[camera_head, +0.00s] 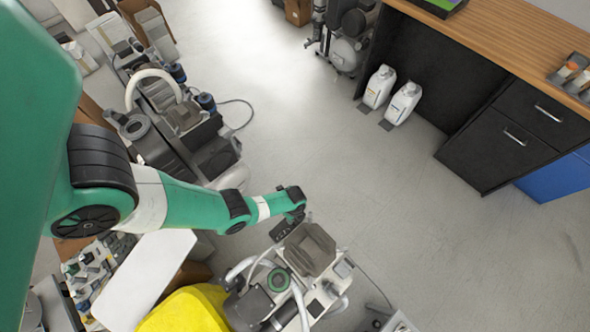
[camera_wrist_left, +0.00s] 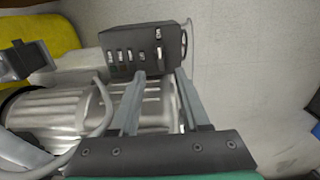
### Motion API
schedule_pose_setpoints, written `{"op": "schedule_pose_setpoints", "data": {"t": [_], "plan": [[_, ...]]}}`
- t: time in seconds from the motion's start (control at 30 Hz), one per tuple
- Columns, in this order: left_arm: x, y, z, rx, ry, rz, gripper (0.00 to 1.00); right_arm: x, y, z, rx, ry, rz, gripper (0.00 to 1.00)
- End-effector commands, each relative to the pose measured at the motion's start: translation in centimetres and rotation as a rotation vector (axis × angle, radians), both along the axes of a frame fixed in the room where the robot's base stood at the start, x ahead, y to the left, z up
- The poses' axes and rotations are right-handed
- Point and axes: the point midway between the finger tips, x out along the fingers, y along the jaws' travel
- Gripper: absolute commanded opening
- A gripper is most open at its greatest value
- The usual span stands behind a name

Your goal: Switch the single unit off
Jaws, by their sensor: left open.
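A compressor unit (camera_head: 310,250) stands on the floor at the bottom centre of the head view, with a grey box on top, pale hoses and a dark motor. My left gripper (camera_head: 290,222) hangs at the upper left edge of this unit. In the left wrist view my left gripper (camera_wrist_left: 160,75) is open, with nothing seen between its two fingers. Beyond the fingertips is a dark grey panel (camera_wrist_left: 145,50) with a row of small switches or slots. A ribbed silver cylinder (camera_wrist_left: 60,112) lies beneath and left of the fingers. Switch positions are too small to tell. My right gripper is out of view.
A larger compressor assembly (camera_head: 170,125) stands at the upper left. A yellow object (camera_head: 185,310) and a white panel (camera_head: 148,280) are left of the lower unit. Two white canisters (camera_head: 378,87) stand by the wood-topped counter (camera_head: 500,45). The floor at the centre right is clear.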

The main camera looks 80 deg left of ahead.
Motion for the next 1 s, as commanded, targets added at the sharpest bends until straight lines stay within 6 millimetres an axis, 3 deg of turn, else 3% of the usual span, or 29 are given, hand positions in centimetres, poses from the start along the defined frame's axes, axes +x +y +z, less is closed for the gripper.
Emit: {"op": "schedule_pose_setpoints", "data": {"t": [0.03,0.23,0.4,0.67,0.77,0.93,1.0], "plan": [[0.0,0.0,-2.3,0.0,0.0,0.0,0.46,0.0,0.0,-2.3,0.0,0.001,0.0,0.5],[0.0,0.0,-6.0,-0.001,0.001,0.0,0.46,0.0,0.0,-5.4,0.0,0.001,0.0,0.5],[0.0,0.0,-7.1,0.0,0.0,0.001,0.46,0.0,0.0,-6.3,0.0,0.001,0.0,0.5],[0.0,0.0,-7.0,0.0,0.0,0.001,0.46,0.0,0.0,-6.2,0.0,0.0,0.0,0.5],[0.0,0.0,-7.0,0.0,0.0,0.001,0.34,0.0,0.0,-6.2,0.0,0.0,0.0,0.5],[0.0,0.0,-7.0,0.001,-0.001,0.001,0.03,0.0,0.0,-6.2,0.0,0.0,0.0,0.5],[0.0,0.0,-7.0,0.0,0.0,0.001,0.0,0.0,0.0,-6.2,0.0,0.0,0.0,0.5]]}}
